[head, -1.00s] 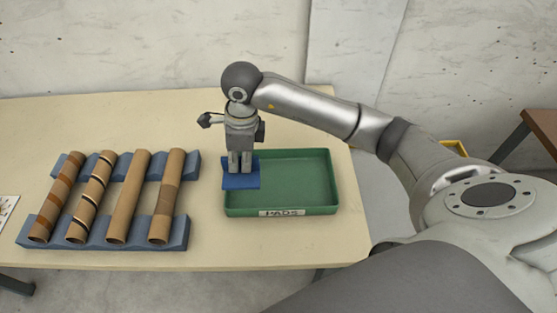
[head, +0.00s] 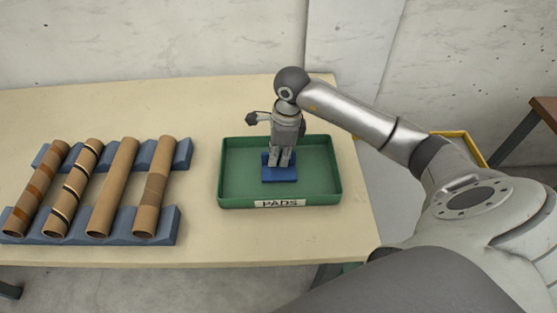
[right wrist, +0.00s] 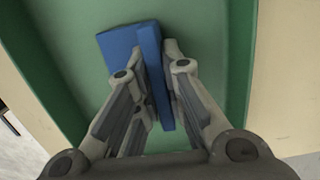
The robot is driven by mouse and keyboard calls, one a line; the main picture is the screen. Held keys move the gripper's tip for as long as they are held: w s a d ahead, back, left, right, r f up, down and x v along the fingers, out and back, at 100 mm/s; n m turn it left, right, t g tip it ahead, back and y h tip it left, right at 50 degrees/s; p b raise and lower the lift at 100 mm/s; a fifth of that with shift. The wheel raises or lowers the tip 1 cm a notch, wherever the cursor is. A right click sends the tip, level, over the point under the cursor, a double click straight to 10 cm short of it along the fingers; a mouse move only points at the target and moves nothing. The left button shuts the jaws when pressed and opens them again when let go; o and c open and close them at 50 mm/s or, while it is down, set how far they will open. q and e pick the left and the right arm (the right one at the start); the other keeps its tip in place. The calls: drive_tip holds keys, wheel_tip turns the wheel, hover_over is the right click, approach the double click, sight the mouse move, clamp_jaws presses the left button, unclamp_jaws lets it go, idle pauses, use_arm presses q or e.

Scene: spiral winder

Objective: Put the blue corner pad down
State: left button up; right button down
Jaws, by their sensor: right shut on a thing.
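The blue corner pad (head: 280,174) is in my right gripper (head: 278,160), over the middle of the green tray labelled PADS (head: 232,188). In the right wrist view, the fingers (right wrist: 160,95) are shut on an upright flange of the pad (right wrist: 122,45), with the tray floor (right wrist: 75,70) behind it. I cannot tell whether the pad touches the tray floor. The tray holds no other pad that I can see. My left gripper is not in view.
Several brown cardboard tubes (head: 115,185) lie side by side on blue-grey cradles (head: 160,225) at the left of the table (head: 200,108). The table is clear between the cradles and the tray. A yellow-edged object (head: 462,138) stands beyond the table at right.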

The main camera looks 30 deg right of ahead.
drive_tip(key=shift+f, duration=0.2)
drive_tip(key=c, duration=1.5)
unclamp_jaws()
drive_tip(key=shift+r, duration=0.15)
drive_tip(key=r, duration=0.8)
drive_tip(key=d+r, duration=0.1)
drive_tip(key=r, duration=0.3)
drive_tip(key=shift+s+d, duration=0.1)
drive_tip(key=shift+s, duration=0.2)
